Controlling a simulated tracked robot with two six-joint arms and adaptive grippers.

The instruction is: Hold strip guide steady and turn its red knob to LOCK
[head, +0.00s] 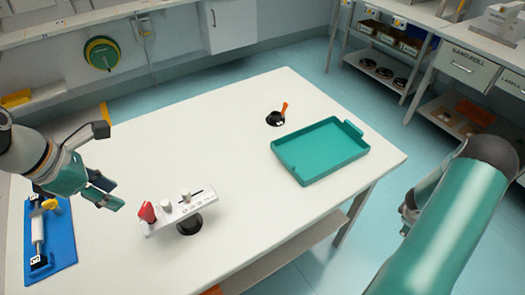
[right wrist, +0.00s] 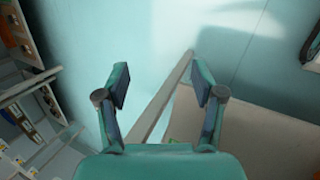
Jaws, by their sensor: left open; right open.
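The strip guide (head: 180,211) is a white bar on a round black base (head: 189,225), near the front middle of the white table in the head view. Its red knob (head: 147,212) sits at the bar's left end. Two pale knobs stand further along the bar. The lettering is too small to read. My left gripper (head: 112,201) is open and empty, to the left of the red knob and apart from it. My right gripper (right wrist: 158,82) is open and empty in the right wrist view, with floor and a table edge beyond it. In the head view my right arm largely hides it.
A teal tray (head: 320,150) lies on the right of the table (head: 190,130). A black piece with an orange handle (head: 278,116) stands behind it. A blue board with a roller (head: 50,235) lies at the far left. The table's middle is clear.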

